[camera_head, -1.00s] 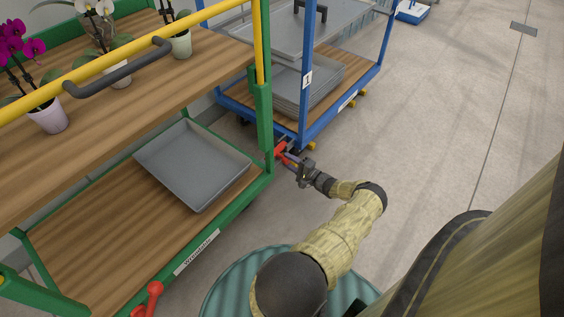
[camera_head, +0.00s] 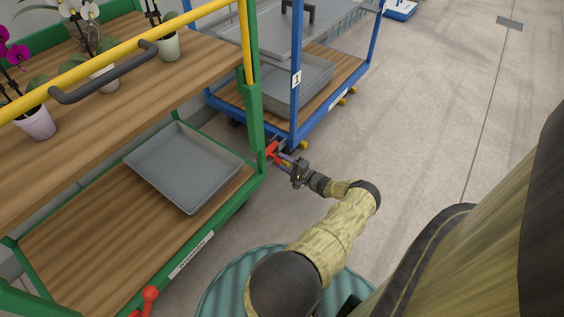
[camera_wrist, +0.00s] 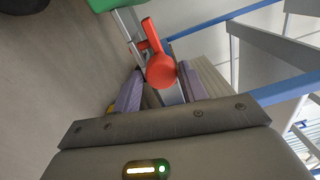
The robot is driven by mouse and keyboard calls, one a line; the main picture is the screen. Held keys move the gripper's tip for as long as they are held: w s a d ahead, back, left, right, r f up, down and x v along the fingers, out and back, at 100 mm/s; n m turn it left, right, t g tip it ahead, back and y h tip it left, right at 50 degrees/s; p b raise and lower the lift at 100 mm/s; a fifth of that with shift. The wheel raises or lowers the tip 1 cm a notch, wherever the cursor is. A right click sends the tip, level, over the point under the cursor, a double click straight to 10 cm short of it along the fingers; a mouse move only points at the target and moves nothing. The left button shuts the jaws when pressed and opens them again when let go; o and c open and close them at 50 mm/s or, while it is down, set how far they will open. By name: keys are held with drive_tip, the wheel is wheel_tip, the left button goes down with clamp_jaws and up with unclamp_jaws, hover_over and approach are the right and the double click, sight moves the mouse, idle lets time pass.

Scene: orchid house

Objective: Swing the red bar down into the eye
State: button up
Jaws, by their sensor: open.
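In the wrist view the red bar (camera_wrist: 150,35) ends in a round red knob (camera_wrist: 162,70). My gripper (camera_head: 291,164) is right at the bar's end. In the wrist view my gripper (camera_wrist: 160,90) is open, with one purple-grey finger on each side of the knob. I cannot tell whether a finger touches it. I cannot make out the eye; it may be hidden behind the bar or the gripper.
The green cart (camera_head: 252,125) carries orchids above and a grey tray (camera_head: 185,168) below. The blue cart (camera_head: 296,110) stands close behind it with stacked trays. Another red handle (camera_head: 150,295) is at the green cart's near left end. Floor (camera_head: 430,100) to the right is clear.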

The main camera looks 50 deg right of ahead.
drive_tip(key=s+d, duration=0.1)
drive_tip(key=s, duration=1.5)
drive_tip(key=shift+s+f, duration=0.3)
drive_tip(key=shift+s, duration=0.1)
drive_tip(key=shift+w, duration=0.15)
